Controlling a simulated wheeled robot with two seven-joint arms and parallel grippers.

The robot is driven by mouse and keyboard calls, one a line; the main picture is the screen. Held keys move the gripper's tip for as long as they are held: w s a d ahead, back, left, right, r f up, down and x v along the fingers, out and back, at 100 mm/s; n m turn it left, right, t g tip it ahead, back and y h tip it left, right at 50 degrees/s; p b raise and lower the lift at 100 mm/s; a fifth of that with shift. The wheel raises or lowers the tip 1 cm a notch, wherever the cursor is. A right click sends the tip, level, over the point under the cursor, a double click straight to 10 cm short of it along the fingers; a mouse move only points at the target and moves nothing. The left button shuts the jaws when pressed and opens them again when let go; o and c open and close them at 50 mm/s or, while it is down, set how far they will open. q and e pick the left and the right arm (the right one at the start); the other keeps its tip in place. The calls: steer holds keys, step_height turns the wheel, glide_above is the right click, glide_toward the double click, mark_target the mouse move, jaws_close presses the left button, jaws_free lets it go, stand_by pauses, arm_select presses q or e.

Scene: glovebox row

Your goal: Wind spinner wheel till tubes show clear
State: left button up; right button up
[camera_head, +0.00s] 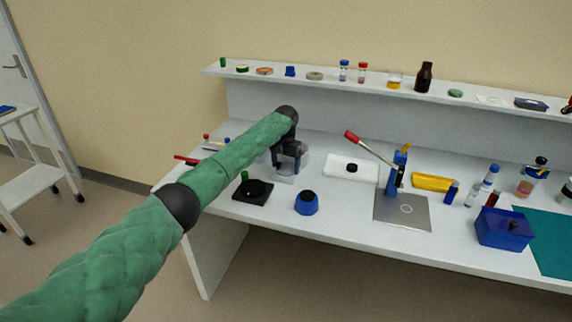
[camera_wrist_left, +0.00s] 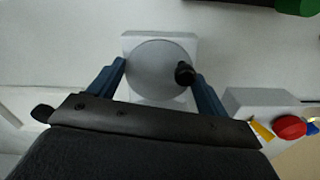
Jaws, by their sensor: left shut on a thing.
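The spinner is a pale grey device (camera_head: 286,176) on the bench in the head view, partly hidden by my left gripper (camera_head: 288,158). In the left wrist view its round grey wheel (camera_wrist_left: 150,66) shows face on, with a black knob (camera_wrist_left: 185,73) near the right side of its rim. My left gripper (camera_wrist_left: 158,72) has its blue fingers on either side of the wheel and is shut on it, the knob close beside the right fingertip. The tubes inside the spinner cannot be made out. My right gripper is not in view.
A lever press (camera_head: 397,172) and a blue box (camera_head: 503,229) stand to the right. A grey box with a red button (camera_wrist_left: 290,127) is near the gripper. A shelf (camera_head: 330,77) runs behind.

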mark_target(285, 168)
arm_select(q)
steer(key=m, duration=0.2)
steer(key=shift+m, duration=0.4)
steer(key=shift+w+a+m, duration=0.1)
steer(key=shift+a+m, duration=0.05)
steer(key=shift+m, duration=2.05)
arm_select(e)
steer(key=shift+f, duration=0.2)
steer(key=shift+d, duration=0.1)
arm_select(q)
steer(key=o, duration=1)
steer(key=shift+r, duration=0.1)
steer(key=shift+r, duration=0.25)
step_height(285, 168, up, 6)
steer(key=shift+r+b, duration=0.15)
steer(key=shift+b, duration=0.85)
steer(key=shift+r, duration=0.45)
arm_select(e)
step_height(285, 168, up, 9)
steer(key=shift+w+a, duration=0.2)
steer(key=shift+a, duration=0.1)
